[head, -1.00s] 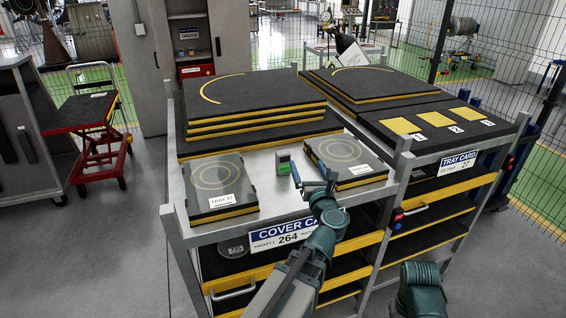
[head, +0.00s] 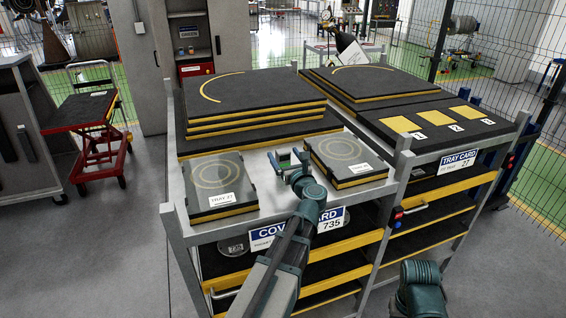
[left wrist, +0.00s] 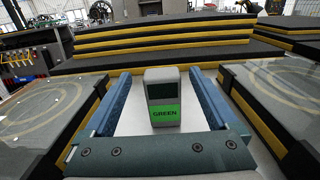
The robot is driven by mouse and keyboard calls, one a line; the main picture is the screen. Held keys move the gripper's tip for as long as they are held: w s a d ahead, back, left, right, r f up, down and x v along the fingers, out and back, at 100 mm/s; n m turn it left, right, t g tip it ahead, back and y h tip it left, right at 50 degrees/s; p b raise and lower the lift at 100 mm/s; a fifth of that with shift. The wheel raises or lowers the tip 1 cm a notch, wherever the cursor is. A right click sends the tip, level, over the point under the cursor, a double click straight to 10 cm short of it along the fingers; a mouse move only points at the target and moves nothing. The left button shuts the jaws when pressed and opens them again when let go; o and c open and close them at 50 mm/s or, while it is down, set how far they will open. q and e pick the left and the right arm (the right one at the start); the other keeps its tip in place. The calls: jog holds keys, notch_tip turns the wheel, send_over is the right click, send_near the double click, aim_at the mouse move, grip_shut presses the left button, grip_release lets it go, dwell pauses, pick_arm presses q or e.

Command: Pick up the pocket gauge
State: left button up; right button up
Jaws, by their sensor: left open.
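The pocket gauge (left wrist: 163,97) is a small grey upright block with a dark screen and a green label reading GREEN. It stands on the cart's light top between two dark trays. In the head view the gauge (head: 284,164) is partly hidden by my left gripper. My left gripper (head: 287,160) is open around the gauge. In the left wrist view its two blue fingers (left wrist: 163,85) lie on either side of the gauge, with a gap showing on each side. My right gripper is not in view; only part of my right arm shows at the bottom right.
A tray labelled TRAY 27 (head: 214,187) lies left of the gauge and another tray (head: 345,160) close on its right. Stacked black-and-yellow foam slabs (head: 258,100) stand behind. A red trolley (head: 90,125) stands far left. The light strip between the trays is narrow.

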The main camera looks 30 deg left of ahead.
pick_arm(q)
jog(key=x, duration=0.2)
jog(key=f+b+x, duration=0.1)
jog(key=x, duration=0.2)
jog(key=shift+w, duration=0.25)
jog(key=shift+s, duration=0.1)
grip_shut()
